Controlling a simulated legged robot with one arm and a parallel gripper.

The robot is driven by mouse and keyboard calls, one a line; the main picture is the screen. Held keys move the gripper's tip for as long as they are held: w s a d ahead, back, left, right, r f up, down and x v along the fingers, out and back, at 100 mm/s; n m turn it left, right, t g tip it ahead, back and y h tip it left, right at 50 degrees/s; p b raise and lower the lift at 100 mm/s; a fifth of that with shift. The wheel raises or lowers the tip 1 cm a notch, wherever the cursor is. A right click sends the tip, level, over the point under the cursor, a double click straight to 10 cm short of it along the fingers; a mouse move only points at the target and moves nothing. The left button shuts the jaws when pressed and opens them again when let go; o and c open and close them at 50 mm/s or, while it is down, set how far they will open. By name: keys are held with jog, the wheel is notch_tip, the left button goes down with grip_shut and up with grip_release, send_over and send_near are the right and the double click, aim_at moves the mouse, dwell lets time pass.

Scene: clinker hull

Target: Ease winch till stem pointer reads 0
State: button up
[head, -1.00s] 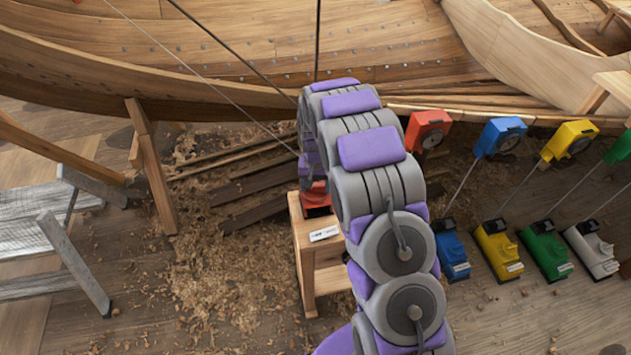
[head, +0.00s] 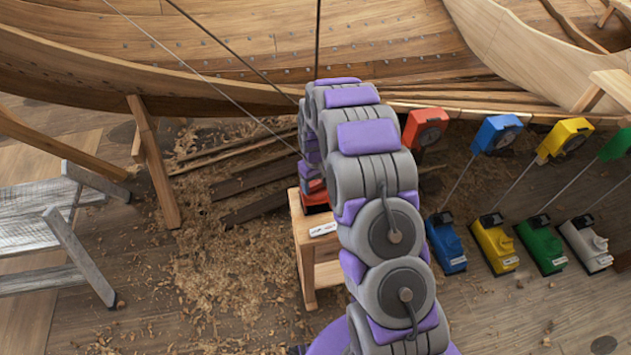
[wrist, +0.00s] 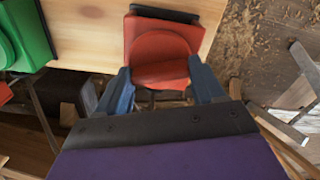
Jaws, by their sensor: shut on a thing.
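A red winch (head: 316,200) sits on a wooden stand (head: 304,250), mostly hidden behind my arm in the head view. In the wrist view the red winch (wrist: 160,45) shows close up, with a rounded red part facing me. My gripper (wrist: 165,88) has its two blue-grey fingers on either side of that part and is shut on it. Red (head: 426,130), blue (head: 497,136) and yellow (head: 565,139) dial boxes stand right of my arm. Their pointers are too small to read, and I cannot tell which dial is the stem one.
Blue (head: 446,243), yellow (head: 495,245), green (head: 541,245) and white (head: 589,245) units stand on the floor at right. The wooden hull (head: 240,55) spans the back, with ropes before it. A grey step stand (head: 50,235) is at left. Shavings cover the floor.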

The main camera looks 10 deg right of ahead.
jog(key=shift+w+r, duration=0.15)
jog(key=shift+w, duration=0.05)
jog(key=o, duration=0.8)
jog(key=shift+o, duration=1.2)
jog(key=shift+s, duration=0.1)
notch_tip(320, 180, up, 17)
jog(key=p, duration=0.1)
jog(key=shift+p, duration=0.4)
jog(key=shift+a, duration=0.1)
jog(key=shift+c, duration=0.2)
